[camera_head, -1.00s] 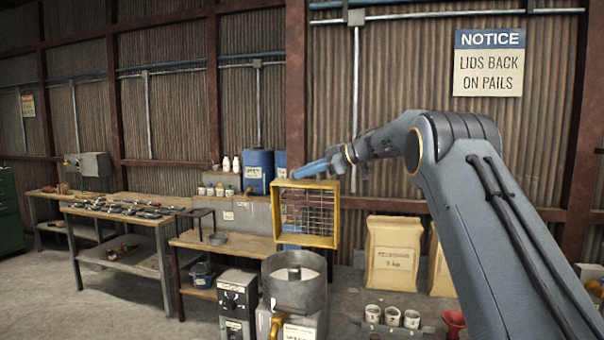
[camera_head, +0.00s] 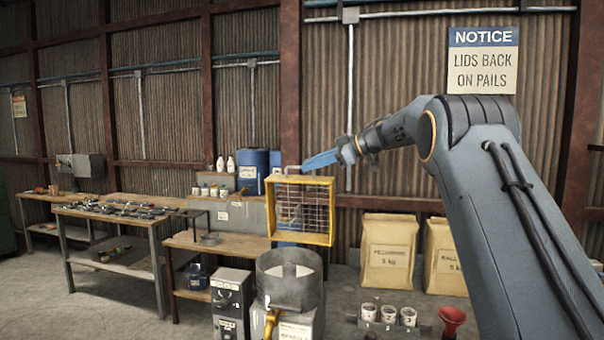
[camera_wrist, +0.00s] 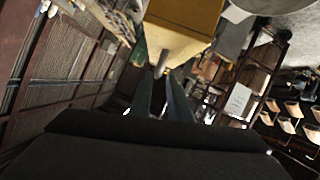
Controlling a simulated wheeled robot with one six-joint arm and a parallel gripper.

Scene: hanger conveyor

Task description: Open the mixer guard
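The mixer guard (camera_head: 329,210), a yellow frame with wire mesh, stands upright behind the round grey mixer bowl (camera_head: 290,287); the bowl's top is uncovered. A small handle (camera_head: 291,168) sticks up at the guard's upper edge. My gripper (camera_head: 305,166) is just right of this handle, with its blue fingers pointing left. In the wrist view, the two fingers (camera_wrist: 161,85) are apart with a gap between them. The handle's grey end (camera_wrist: 161,66) shows just past the tips, below the yellow guard (camera_wrist: 178,42). Contact between fingers and handle cannot be made out.
A control box (camera_head: 232,303) stands left of the mixer. A bench (camera_head: 225,245) with a blue drum (camera_head: 253,171) and bottles is behind it. Paper sacks (camera_head: 389,252), cups (camera_head: 389,315) and a red funnel (camera_head: 452,319) are to the right.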

